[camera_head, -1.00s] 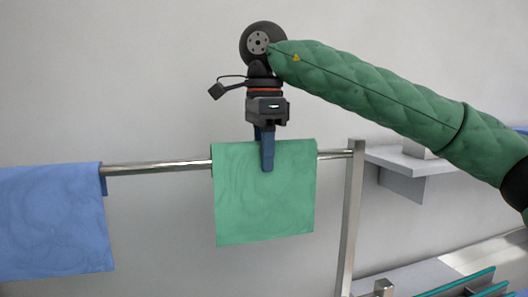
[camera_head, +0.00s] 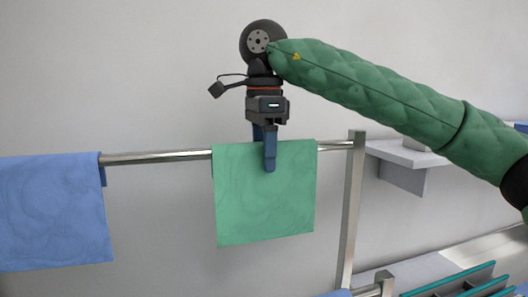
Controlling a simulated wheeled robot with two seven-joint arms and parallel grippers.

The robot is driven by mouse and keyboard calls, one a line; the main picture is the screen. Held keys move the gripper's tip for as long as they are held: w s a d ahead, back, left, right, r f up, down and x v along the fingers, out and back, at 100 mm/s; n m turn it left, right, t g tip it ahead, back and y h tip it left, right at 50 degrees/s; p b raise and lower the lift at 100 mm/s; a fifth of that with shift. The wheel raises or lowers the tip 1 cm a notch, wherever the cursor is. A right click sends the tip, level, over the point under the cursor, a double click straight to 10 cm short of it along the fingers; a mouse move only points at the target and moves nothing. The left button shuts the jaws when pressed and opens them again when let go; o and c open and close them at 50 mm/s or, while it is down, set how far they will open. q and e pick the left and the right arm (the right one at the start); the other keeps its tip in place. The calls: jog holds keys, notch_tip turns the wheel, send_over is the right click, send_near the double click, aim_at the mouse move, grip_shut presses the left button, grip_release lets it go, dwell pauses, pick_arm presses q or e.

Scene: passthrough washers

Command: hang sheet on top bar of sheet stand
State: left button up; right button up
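A green sheet (camera_head: 264,205) hangs down in front of the top bar (camera_head: 155,156) of the metal sheet stand. Its upper edge lies at about the height of the bar, and the bar shows on both sides of it. Its back side is hidden. My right gripper (camera_head: 264,150) points down at the sheet's upper edge, one blue finger in front and the other behind. The fingers look slightly parted, with the sheet's edge between them; whether they still touch it is hard to see. My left gripper is not in view.
A blue sheet (camera_head: 52,212) hangs on the same bar at the left. The stand's right post (camera_head: 351,215) is close to the green sheet. A grey wall shelf (camera_head: 405,155) is behind it. Teal-edged racks (camera_head: 462,280) are at the lower right. The bar between the sheets is bare.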

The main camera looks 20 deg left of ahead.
jog(key=shift+r, duration=0.25)
jog(key=shift+r+b, duration=0.65)
jog(key=shift+r, duration=0.3)
notch_tip(320, 180, up, 4)
jog(key=shift+f+b, duration=0.25)
jog(key=shift+b, duration=0.15)
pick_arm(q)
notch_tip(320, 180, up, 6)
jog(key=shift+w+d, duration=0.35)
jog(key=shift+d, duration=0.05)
pick_arm(e)
jog(key=shift+r, duration=0.95)
